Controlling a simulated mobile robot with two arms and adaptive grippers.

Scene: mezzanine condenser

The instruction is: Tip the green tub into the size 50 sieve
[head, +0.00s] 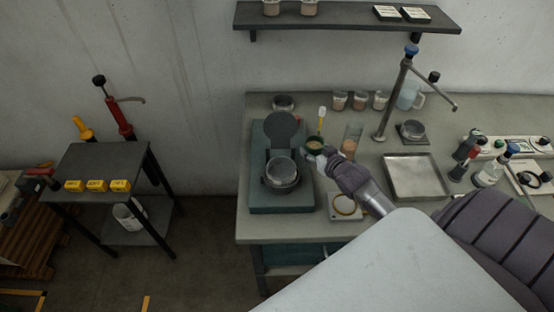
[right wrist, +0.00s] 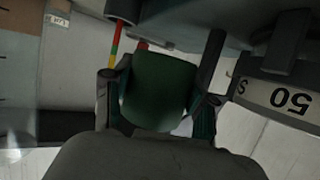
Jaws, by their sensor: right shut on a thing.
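The green tub (right wrist: 160,88) sits between the two fingers of my right gripper (right wrist: 158,98) in the right wrist view. In the head view it is a small dark green cup (head: 315,145) with light brown contents, held by my right gripper (head: 323,154), which is shut on it. The size 50 sieve (head: 282,172) is a round metal sieve on the dark green machine at the left of the bench; its label "50" (right wrist: 290,100) shows upside down in the right wrist view. The tub is up and right of the sieve, apart from it. My left gripper is not in view.
A round lid or disc (head: 284,127) stands raised behind the sieve. A yellow-topped brush (head: 321,118), a glass of brown material (head: 351,140) and a tap-like stand (head: 396,95) are near my right gripper. A metal tray (head: 415,178) lies right, a small scale (head: 345,207) in front.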

